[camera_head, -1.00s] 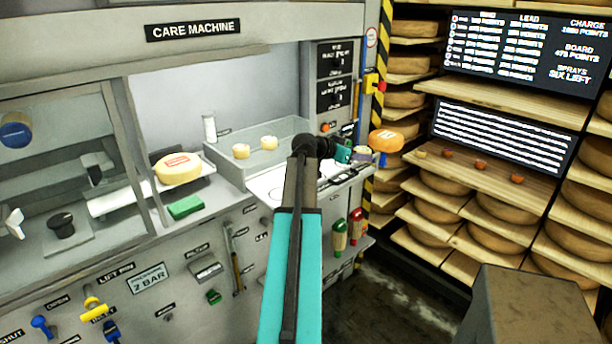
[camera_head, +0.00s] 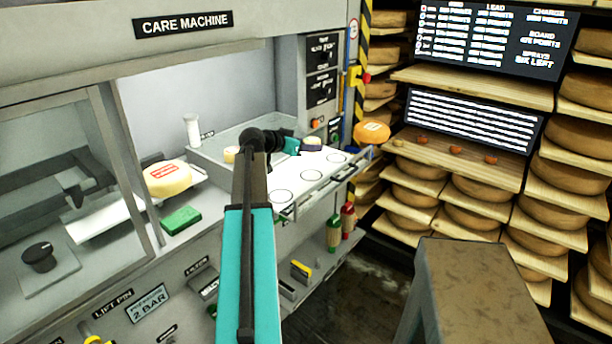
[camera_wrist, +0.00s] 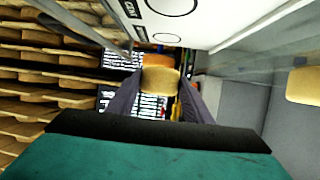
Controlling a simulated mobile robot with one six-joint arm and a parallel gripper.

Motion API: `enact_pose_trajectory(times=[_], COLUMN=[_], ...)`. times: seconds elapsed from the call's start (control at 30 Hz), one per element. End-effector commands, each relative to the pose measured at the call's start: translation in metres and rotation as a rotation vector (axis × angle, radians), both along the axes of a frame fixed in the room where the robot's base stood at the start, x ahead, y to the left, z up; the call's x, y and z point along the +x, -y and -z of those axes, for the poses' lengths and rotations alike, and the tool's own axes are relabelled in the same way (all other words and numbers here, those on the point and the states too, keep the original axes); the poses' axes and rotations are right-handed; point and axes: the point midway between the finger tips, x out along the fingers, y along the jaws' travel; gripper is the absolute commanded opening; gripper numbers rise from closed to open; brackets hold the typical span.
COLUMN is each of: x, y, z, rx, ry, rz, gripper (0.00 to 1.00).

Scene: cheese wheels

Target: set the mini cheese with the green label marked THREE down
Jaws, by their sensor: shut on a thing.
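A small pale yellow cheese (camera_wrist: 160,80) is held between the dark fingers of my gripper (camera_wrist: 158,98) in the wrist view. Its green label and wording cannot be seen. In the head view my gripper (camera_head: 308,147) is above the back edge of a white board (camera_head: 300,187) marked with several circles. The circles in view look empty. The held cheese is mostly hidden by the fingers there. The wrist view shows part of the board (camera_wrist: 205,22) at the top; I cannot tell the height of the cheese over it.
Another small cheese (camera_head: 231,154) sits in the clear tray behind my arm. A red-labelled cheese (camera_head: 167,180), a green block (camera_head: 181,220) and a white bottle (camera_head: 192,130) stand left. An orange cheese (camera_head: 371,132) is beyond the board's right end. Shelves of wheels (camera_head: 470,190) fill the right.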

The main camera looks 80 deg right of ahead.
Motion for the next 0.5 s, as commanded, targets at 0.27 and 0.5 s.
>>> enact_pose_trajectory(times=[0.27, 0.5], x=[-0.002, -0.002], y=[0.0, 0.0], z=[0.0, 0.012], rx=[-0.001, 0.002], ry=[0.0, -0.001], rz=[0.002, 0.002], gripper=[0.18, 0.18])
